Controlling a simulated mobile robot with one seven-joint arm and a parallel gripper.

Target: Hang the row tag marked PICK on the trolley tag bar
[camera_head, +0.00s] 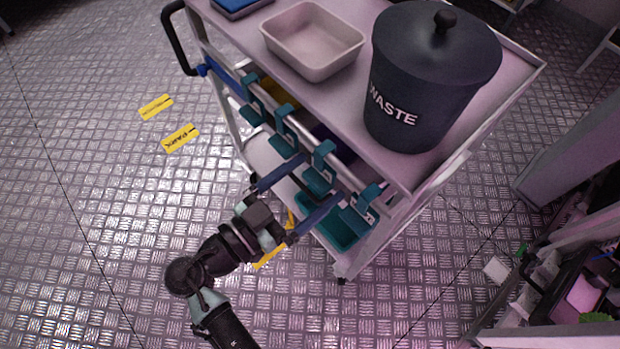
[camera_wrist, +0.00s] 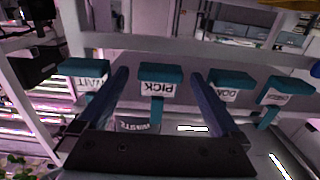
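The row tag marked PICK (camera_wrist: 157,82) is a teal block with a white label, its lettering upside down in the wrist view. In the head view, several teal tags sit along the pale tag bar (camera_head: 303,137) on the trolley's near side; the PICK one seems to be the third (camera_head: 321,172). My gripper (camera_head: 298,192) is open at this side of the trolley. In the wrist view its blue fingers (camera_wrist: 160,92) stand apart on either side of the PICK tag, with gaps visible. I cannot tell how deep the tag lies between them.
In the wrist view, a WAIT tag (camera_wrist: 86,76) is left of PICK and a DONE tag (camera_wrist: 232,86) right, close to the fingers. A dark WASTE bin (camera_head: 425,85) and a beige tub (camera_head: 312,42) stand on the trolley top. Open floor lies left.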

